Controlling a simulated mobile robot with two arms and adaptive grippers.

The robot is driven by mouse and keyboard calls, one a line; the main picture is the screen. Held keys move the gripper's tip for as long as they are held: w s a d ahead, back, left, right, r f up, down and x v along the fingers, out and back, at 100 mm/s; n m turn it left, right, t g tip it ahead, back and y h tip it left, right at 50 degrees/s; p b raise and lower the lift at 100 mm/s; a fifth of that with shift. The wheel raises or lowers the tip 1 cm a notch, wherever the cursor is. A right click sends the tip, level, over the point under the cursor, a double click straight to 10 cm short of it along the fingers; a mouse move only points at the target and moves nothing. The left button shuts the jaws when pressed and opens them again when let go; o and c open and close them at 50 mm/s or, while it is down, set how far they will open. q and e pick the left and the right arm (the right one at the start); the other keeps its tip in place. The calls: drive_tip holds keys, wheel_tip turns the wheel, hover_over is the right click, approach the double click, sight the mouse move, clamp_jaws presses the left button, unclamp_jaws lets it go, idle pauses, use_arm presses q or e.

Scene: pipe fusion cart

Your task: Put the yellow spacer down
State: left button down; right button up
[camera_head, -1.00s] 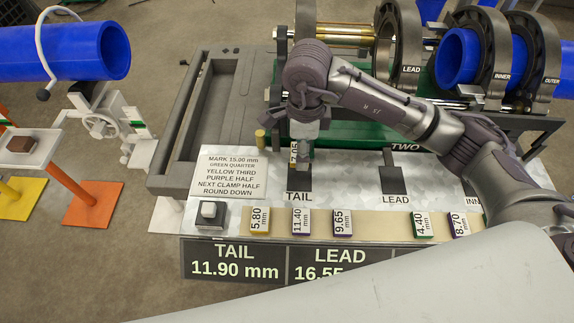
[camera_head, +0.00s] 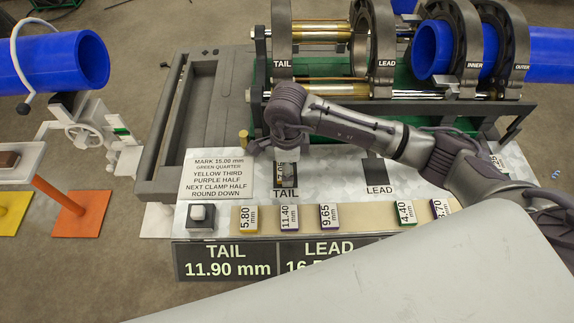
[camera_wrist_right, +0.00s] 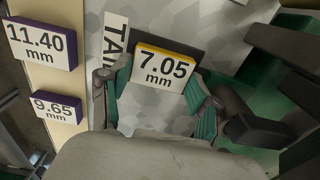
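The yellow spacer, marked 7.05 mm (camera_head: 285,175), rests on the dark TAIL pad of the sloped board. In the right wrist view the yellow spacer (camera_wrist_right: 164,68) shows its label and yellow upper edge, with the dark pad beyond it. My right gripper (camera_head: 276,147) is just behind and above it in the head view. In the wrist view the right gripper (camera_wrist_right: 160,95) has its green-padded fingers spread, with bare board showing between them. The spacer lies by the fingertips; any contact is hard to judge. My left gripper is out of view.
Other spacers stand in a row on the front strip, including 5.80 (camera_head: 245,219), 11.40 (camera_head: 289,217) and 9.65 (camera_head: 329,216). The LEAD pad (camera_head: 376,172) is empty. A white button (camera_head: 201,215) is at left. Clamp rings (camera_head: 365,45) and blue pipes stand behind.

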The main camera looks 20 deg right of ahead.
drive_tip(key=shift+o, duration=0.6)
drive_tip(key=shift+r, duration=0.25)
drive_tip(key=shift+w+r, duration=0.1)
drive_tip(key=shift+r, duration=0.2)
wheel_tip(320, 180, up, 11)
drive_tip(key=b, duration=0.2)
drive_tip(key=shift+r+b, duration=0.15)
drive_tip(key=shift+b, duration=0.25)
